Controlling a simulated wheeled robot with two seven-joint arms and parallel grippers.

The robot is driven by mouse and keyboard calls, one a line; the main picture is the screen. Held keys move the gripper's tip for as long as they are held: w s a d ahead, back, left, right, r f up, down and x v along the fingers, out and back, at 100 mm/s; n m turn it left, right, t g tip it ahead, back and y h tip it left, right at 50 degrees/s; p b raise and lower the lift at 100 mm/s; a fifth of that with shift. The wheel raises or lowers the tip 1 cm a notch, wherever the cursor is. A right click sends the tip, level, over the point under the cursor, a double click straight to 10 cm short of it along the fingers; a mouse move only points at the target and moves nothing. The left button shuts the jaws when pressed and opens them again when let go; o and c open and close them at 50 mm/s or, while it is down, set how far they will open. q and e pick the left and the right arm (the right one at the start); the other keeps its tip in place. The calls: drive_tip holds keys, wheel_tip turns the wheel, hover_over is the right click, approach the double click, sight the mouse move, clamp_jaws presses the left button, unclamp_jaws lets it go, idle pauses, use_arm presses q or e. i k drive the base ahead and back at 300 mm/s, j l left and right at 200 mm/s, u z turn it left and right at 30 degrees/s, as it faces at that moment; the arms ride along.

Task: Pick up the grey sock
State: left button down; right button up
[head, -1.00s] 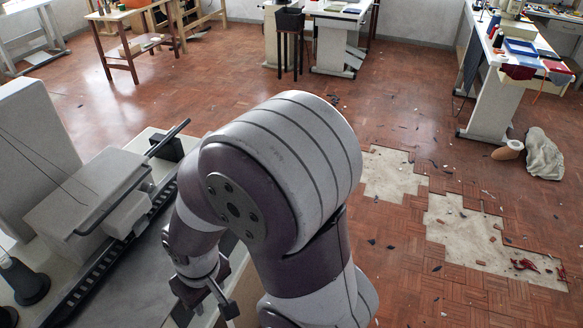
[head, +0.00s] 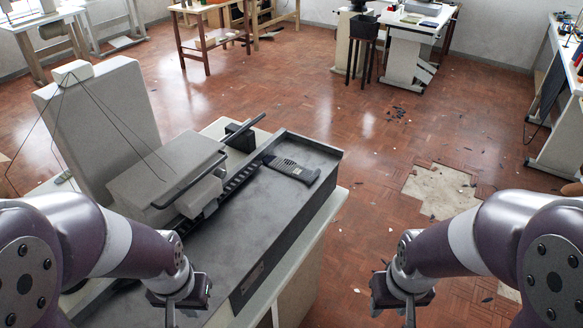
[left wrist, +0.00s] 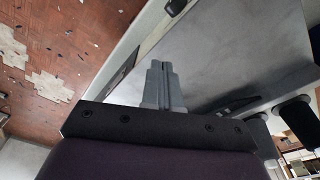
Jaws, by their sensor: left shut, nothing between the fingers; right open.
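A flat dark grey piece with a ribbed end, which looks like the grey sock (head: 294,171), lies on the grey bed of the machine in the head view. Nothing is touching it from my arms. My left gripper (head: 172,314) is at the lower left, over the near part of the machine table and apart from the sock. In the left wrist view its two fingers (left wrist: 163,68) are together and empty. My right gripper (head: 410,316) is open and empty at the lower right, over the floor beyond the table's right side. Its fingertips are partly cut off.
The buttonhole machine (head: 165,170) with its arm and black lever stands left of the sock. The bed's raised dark rim (head: 285,225) runs along its right side. A wooden table (head: 222,50) and a black stool (head: 362,40) stand farther back.

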sight(289, 166)
drive_tip(key=i+l+u, duration=0.15)
drive_tip(key=i+l, duration=0.6)
drive_tip(key=i+l+u, duration=0.1)
drive_tip(key=i+l, duration=0.55)
drive_tip(key=l, duration=0.2)
